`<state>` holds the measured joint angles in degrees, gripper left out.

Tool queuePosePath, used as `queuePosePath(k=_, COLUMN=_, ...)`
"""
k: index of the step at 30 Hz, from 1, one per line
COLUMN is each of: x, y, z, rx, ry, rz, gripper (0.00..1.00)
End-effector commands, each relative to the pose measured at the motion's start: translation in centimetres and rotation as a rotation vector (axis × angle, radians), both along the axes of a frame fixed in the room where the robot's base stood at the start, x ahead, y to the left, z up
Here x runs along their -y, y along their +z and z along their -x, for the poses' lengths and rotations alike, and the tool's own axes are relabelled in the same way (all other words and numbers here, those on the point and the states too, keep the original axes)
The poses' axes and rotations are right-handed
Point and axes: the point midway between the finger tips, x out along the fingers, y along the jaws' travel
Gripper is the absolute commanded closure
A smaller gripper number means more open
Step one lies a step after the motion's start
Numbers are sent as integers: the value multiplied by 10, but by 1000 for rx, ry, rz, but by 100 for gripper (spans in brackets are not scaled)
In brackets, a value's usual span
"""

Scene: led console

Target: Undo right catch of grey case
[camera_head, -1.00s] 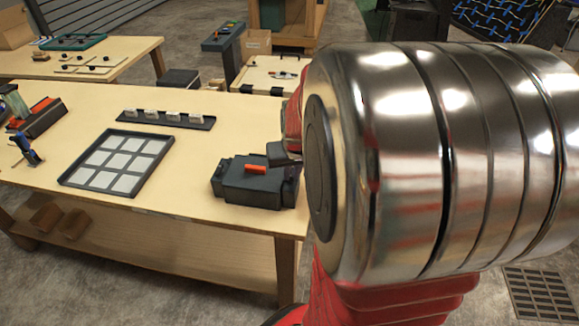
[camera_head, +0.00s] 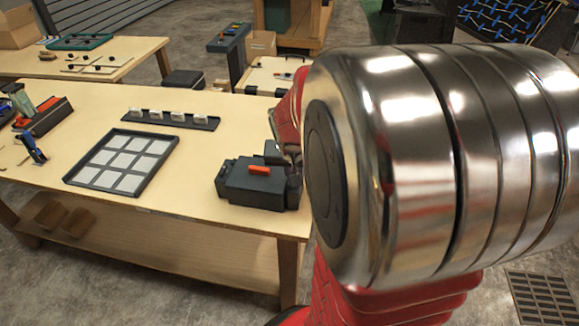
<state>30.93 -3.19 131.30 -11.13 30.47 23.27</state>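The dark grey case (camera_head: 250,187) with an orange-red handle (camera_head: 259,170) on top sits near the right front corner of the wooden table. My gripper (camera_head: 278,152) shows only in part, as a dark shape at the case's back right, beside my red arm link. I cannot tell whether it touches the case. My large silver and red arm covers the area to the right. The right catch cannot be made out. The gripper's fingers are too small and covered to show their opening.
A black-framed tray (camera_head: 122,160) with pale squares lies left of the case. A dark rack (camera_head: 170,119) with white pieces is behind it. Tools (camera_head: 30,145) lie at the table's left. The tabletop (camera_head: 195,195) between tray and case is clear.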

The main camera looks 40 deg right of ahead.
Motion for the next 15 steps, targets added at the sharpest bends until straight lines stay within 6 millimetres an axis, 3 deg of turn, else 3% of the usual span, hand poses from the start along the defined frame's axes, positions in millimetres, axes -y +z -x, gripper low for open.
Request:
queuePosePath(k=5, x=-2, y=1, z=-2, rx=5, ry=2, rz=-1, gripper=100)
queuePosePath(k=6, x=-1, y=1, z=-2, rx=4, ry=3, rz=-2, gripper=87)
queuePosePath(k=13, x=-1, y=0, z=-1, rx=2, ry=2, rz=-1, gripper=71)
queuePosePath(k=15, x=-1, y=0, z=-1, rx=1, ry=2, rz=-1, gripper=71)
